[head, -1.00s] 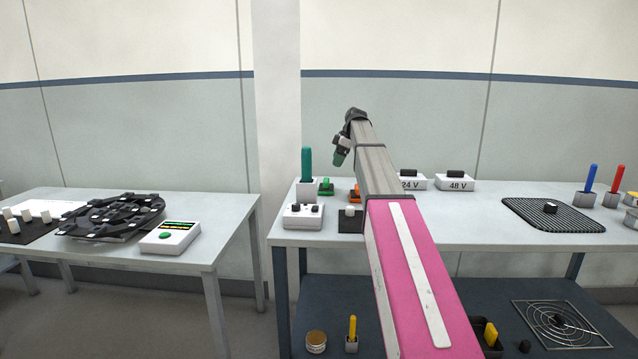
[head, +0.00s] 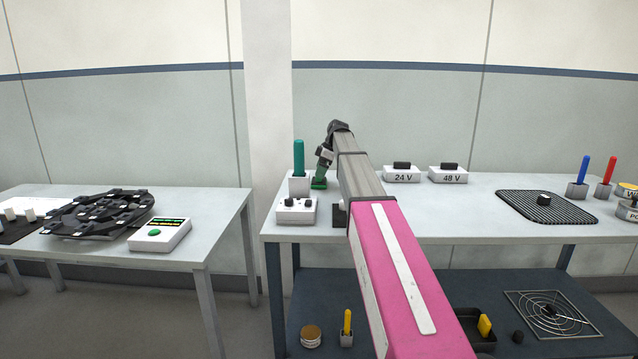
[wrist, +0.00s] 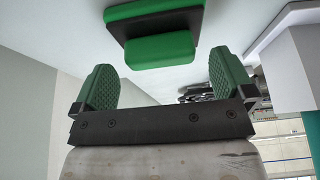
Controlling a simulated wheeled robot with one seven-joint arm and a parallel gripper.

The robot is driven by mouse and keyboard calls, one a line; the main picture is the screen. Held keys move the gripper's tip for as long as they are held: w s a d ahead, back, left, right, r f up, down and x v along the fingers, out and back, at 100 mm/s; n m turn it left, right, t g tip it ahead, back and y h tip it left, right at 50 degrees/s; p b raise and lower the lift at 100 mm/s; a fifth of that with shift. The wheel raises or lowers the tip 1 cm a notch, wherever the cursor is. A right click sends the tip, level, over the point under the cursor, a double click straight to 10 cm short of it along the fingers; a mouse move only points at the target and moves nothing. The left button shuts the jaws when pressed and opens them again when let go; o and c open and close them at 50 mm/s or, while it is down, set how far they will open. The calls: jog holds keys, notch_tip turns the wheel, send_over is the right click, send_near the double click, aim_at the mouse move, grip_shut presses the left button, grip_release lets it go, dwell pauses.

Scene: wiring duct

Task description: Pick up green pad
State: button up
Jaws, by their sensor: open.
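The green pad (head: 318,185) lies on the right-hand table, just right of a white holder with a green stick. It is partly hidden by my gripper (head: 321,172) in the head view. In the wrist view the pad (wrist: 160,47) shows as a green block on a black plate with more green behind it, at the top of the picture. My gripper (wrist: 165,85) is open there, its two green ribbed fingertips wide apart. The pad is ahead of them, roughly centred, with a gap between. Nothing is between the fingers.
The green stick (head: 299,157) stands upright close left of the pad. A white box with black knobs (head: 296,211) is in front. The 24 V (head: 402,174) and 48 V (head: 448,175) blocks stand to the right. A black ribbed mat (head: 518,204) lies farther right.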

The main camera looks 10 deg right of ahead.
jog(key=shift+x, duration=1.15)
jog(key=c, duration=1)
jog(key=shift+o, duration=0.3)
notch_tip(320, 180, up, 10)
jog(key=shift+f, duration=0.25)
jog(key=shift+r, duration=0.3)
